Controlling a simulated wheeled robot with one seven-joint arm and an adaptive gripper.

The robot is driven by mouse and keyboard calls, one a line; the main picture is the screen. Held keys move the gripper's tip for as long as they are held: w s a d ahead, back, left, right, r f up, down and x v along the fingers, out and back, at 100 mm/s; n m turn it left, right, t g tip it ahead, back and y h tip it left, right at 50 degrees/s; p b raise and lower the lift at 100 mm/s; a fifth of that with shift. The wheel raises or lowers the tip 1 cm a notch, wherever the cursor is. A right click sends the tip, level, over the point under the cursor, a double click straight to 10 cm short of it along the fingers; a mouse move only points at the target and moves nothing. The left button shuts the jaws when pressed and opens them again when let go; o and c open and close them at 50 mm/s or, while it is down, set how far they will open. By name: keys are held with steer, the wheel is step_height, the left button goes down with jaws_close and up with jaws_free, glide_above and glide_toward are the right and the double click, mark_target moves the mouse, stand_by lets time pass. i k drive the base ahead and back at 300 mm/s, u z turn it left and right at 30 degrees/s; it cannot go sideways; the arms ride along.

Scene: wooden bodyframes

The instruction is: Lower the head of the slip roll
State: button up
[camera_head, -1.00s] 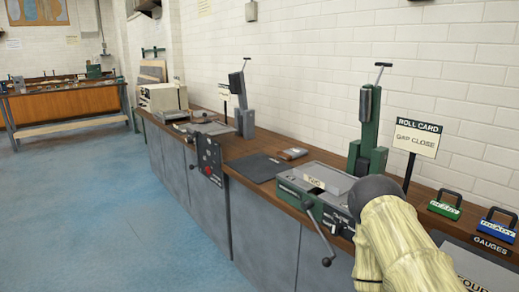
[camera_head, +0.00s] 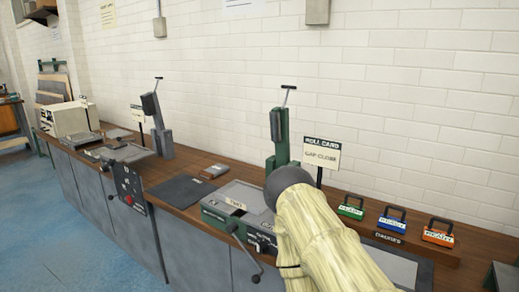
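A green upright post with a grey head block (camera_head: 279,128) and a T-handle on top stands at the back of the bench; I take it as part of the slip roll. In front of it is a green machine base with a grey top (camera_head: 240,195). A crank lever with a dark knob (camera_head: 257,278) hangs from the front of this base. My wood-grained arm with a dark rounded joint covers the right part of the base and the foot of the post. My gripper cannot be made out.
Green (camera_head: 351,208), blue (camera_head: 392,221) and orange (camera_head: 438,234) gauges sit farther right. A grey post machine (camera_head: 157,125) stands left, with a dark mat (camera_head: 180,191) nearer. The blue floor at left is clear.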

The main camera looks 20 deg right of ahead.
mark_target(282, 148)
steer(key=u, duration=0.05)
steer(key=k, duration=1.15)
steer(key=z, duration=0.85)
steer(key=i, duration=1)
steer(key=u, duration=0.25)
